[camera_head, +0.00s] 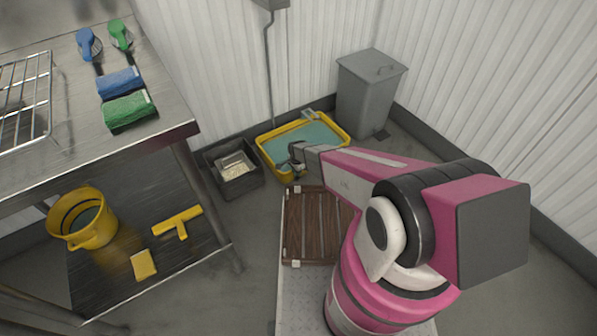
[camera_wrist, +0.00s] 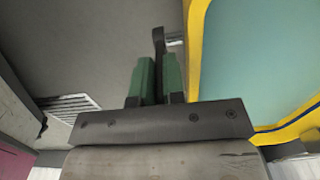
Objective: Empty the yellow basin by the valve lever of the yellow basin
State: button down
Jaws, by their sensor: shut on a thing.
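The yellow basin (camera_head: 330,119) stands on the floor by the back wall and holds blue-green water. In the wrist view the basin's yellow rim (camera_wrist: 195,45) runs along the right, with the water beyond it. My gripper (camera_head: 298,152) reaches over the basin's near side in the head view. In the wrist view my gripper's green fingers (camera_wrist: 158,78) are shut on a dark upright lever (camera_wrist: 158,40), just left of the basin rim. A short light metal piece joins the lever toward the basin. The lever's lower part is hidden between the fingers.
A dark crate (camera_head: 212,156) with pale grains in its inner tray stands left of the basin. A grey lidded bin (camera_head: 370,85) stands behind it at right. A brown slatted board (camera_head: 310,240) lies in front. A steel table (camera_head: 60,160) with brushes fills the left.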

jog(key=shift+s+a+t+h, duration=0.25)
jog(key=shift+a+t+h, duration=0.15)
jog(key=shift+h, duration=0.2)
jog(key=c, duration=1.2)
grip_release()
jog(key=shift+r, duration=0.1)
notch_tip(320, 180, up, 10)
jog(key=a, duration=0.1)
jog(key=shift+s+r, duration=0.25)
jog(key=shift+s, duration=0.2)
jog(key=shift+a, duration=0.1)
